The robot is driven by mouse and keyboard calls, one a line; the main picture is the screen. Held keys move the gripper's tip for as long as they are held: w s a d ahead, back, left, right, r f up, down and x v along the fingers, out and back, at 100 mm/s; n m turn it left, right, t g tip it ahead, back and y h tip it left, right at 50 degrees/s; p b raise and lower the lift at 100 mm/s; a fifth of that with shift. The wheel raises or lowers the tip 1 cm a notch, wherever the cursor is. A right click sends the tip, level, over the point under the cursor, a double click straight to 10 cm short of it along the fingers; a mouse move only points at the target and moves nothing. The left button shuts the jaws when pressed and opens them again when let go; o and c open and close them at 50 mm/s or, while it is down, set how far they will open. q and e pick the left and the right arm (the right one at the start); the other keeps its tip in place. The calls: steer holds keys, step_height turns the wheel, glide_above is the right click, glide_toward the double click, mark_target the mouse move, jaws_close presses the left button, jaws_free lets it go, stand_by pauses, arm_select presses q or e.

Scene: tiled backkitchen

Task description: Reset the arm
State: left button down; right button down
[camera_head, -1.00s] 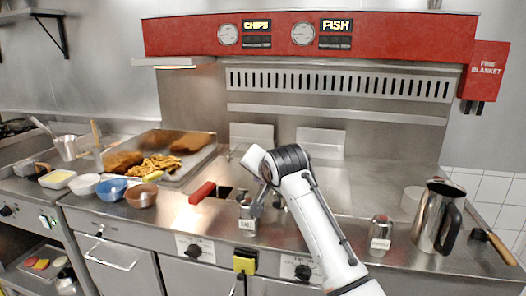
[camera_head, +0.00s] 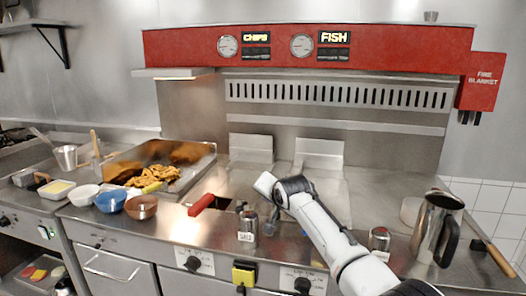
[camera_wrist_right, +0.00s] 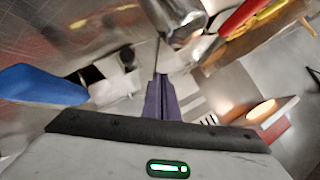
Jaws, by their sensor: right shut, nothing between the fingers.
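My right arm comes in from the lower right in the head view, over the steel counter (camera_head: 205,232). Its white and black wrist mostly covers the right gripper (camera_head: 273,222), which is low over the counter just right of the salt shaker (camera_head: 246,230). In the right wrist view the purple fingers of the right gripper (camera_wrist_right: 162,98) are together with nothing between them. A shiny metal shaker (camera_wrist_right: 180,22) shows just beyond them. The salt shaker stands upright, apart from the gripper as far as I can tell. My left gripper is not in view.
A red handle (camera_head: 201,205) sticks up left of the salt shaker. Several bowls, including a blue bowl (camera_head: 111,200), and a tray of fried food (camera_head: 205,160) stand left. Another shaker (camera_head: 379,240) and a steel jug (camera_head: 436,230) stand right of the arm.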

steer(key=f, duration=0.2)
steer(key=f+b, duration=0.1)
steer(key=f, duration=0.1)
steer(key=shift+w+d, duration=0.25)
steer(key=shift+d, duration=0.1)
steer(key=shift+d+f+b, duration=0.1)
steer(key=shift+f+b, duration=0.1)
steer(key=shift+b, duration=0.15)
